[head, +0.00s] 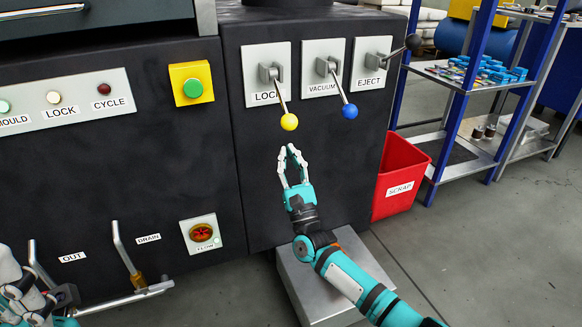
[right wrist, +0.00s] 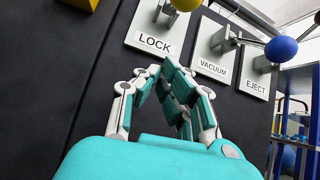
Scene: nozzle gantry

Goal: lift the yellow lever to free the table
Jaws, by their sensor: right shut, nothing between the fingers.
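The yellow lever (head: 289,121) is a metal rod with a yellow ball end on the plate marked LOCK. It points down and slightly right in the head view. Its yellow ball also shows at the top of the right wrist view (right wrist: 186,4), cut by the edge. My right gripper (head: 290,149) is shut and empty, fingers pointing up, just below the yellow ball. It appears apart from the ball. In the right wrist view its closed fingers (right wrist: 168,68) lie below the LOCK label. My left gripper (head: 30,295) is partly in view at the lower left; its fingertips cannot be made out clearly.
A blue-ended VACUUM lever (head: 349,111) stands right beside the yellow one, with the dark-ended EJECT lever (head: 412,42) beyond it. A red scrap bin (head: 400,180) stands right of the machine. A yellow-framed green button (head: 192,84) is to the left.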

